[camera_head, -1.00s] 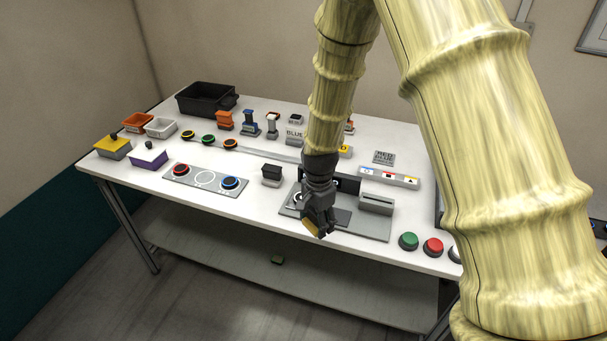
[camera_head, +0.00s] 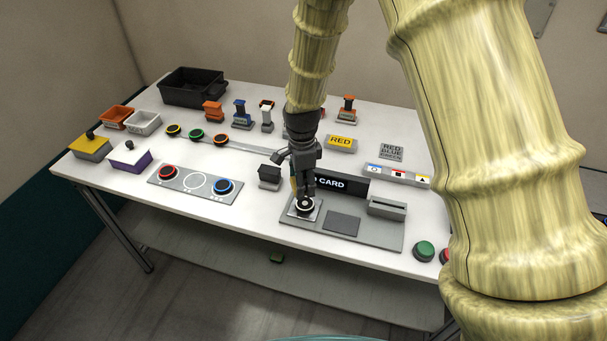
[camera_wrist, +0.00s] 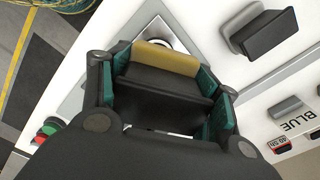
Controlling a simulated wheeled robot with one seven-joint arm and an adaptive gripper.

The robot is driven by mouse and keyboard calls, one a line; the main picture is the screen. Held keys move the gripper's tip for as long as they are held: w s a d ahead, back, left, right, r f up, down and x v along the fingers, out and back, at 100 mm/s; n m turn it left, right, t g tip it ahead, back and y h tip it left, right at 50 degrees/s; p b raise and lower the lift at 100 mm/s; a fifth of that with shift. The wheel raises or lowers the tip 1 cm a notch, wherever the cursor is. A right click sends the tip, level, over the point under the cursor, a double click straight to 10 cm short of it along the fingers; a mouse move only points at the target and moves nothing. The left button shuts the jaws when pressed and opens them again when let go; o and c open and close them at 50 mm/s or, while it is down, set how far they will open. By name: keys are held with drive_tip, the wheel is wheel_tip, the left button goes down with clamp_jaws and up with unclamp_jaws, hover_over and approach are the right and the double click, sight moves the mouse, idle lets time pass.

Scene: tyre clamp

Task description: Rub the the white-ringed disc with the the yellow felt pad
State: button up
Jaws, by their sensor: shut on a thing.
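The white-ringed disc (camera_head: 305,206) is dark with a pale ring and sits on a light square at the left end of the grey card panel. My gripper (camera_head: 301,184) is just above and behind it in the head view. The gripper is shut on the black holder (camera_wrist: 160,78) of the yellow felt pad (camera_wrist: 166,58). A thin strip of the pad also shows in the head view (camera_head: 293,185). In the wrist view, part of the white-ringed disc (camera_wrist: 158,30) shows past the pad, which hides the rest. I cannot tell whether pad and disc touch.
A black "CARD" sign (camera_head: 340,184) stands close behind the gripper, and a slotted grey block (camera_head: 387,208) is to its right. A small black-topped block (camera_head: 269,176) is to its left. A plate with red and blue ringed discs (camera_head: 195,183) lies farther left.

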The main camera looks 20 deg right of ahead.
sight(307, 206)
drive_tip(key=shift+s+d+f+b, duration=0.2)
drive_tip(key=shift+s+f+b, duration=0.1)
drive_tip(key=shift+f+b, duration=0.1)
drive_tip(key=shift+w+d+f+b, duration=0.15)
drive_tip(key=shift+d+f+b, duration=0.15)
drive_tip(key=shift+f+b, duration=1.6)
drive_tip(key=shift+f, duration=0.7)
drive_tip(key=shift+f, duration=0.35)
drive_tip(key=shift+s+a, duration=0.1)
drive_tip(key=shift+s, duration=0.15)
idle(1.1)
drive_tip(key=shift+s+f+p, duration=0.1)
drive_tip(key=shift+s+p, duration=0.2)
drive_tip(key=shift+s, duration=0.25)
drive_tip(key=shift+w, duration=0.15)
